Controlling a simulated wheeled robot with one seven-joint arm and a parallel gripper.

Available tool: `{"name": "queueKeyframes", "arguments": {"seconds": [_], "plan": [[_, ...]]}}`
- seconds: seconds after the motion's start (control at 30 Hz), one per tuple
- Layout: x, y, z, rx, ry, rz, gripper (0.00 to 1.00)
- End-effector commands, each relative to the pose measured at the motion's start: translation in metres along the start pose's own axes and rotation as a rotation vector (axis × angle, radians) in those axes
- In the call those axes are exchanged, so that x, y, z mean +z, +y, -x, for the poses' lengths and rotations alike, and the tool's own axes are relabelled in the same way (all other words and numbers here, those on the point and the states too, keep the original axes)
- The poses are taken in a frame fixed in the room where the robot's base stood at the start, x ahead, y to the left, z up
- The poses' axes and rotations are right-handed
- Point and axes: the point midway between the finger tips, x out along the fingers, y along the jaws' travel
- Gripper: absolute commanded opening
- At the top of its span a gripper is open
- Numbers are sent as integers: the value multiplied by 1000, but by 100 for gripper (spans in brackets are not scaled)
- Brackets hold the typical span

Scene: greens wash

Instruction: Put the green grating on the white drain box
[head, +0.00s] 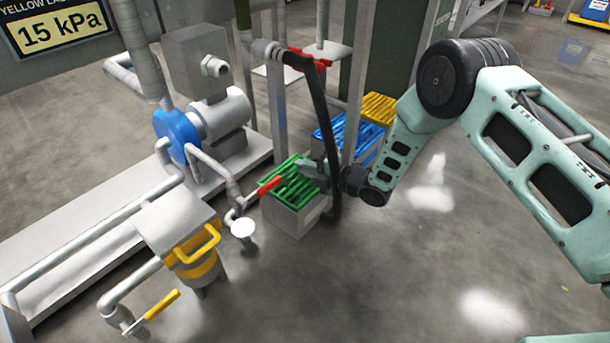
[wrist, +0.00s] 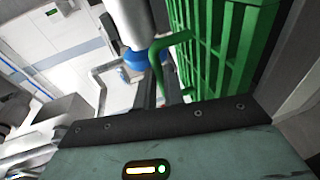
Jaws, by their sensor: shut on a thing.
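The green grating (head: 289,194) is on top of the white drain box (head: 292,221) in the head view, covering its opening. In the wrist view the grating (wrist: 232,50) fills the upper right, with a green handle loop (wrist: 170,55) at its side. My gripper (head: 312,174) is at the grating's right rear side. Its fingers (wrist: 156,92) are shut on the green grating at the handle. The exact contact is partly hidden by my gripper. I cannot tell whether the grating is fully seated.
Blue (head: 343,132) and yellow (head: 378,108) gratings sit behind. A black hose (head: 325,125) and grey posts stand close to my gripper. A red-handled valve (head: 270,185) is at the box's left. A pump (head: 218,115) stands farther left. The floor at the right front is clear.

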Motion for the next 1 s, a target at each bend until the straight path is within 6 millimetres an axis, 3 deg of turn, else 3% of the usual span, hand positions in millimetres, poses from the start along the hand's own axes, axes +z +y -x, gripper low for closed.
{"name": "queueKeyframes", "arguments": {"seconds": [0.1, 0.47, 0.5, 0.57, 0.9, 1.0], "plan": [[1, -14, -4, 0, -1, 0, 0], [1, -14, -4, 1, 0, 0, 0], [1, -15, -4, 0, -1, 0, 16], [1, -14, -4, 0, -1, 0, 32], [1, -10, -3, 0, -1, 0, 32], [1, -9, 7, -2, -1, -1, 32]]}}
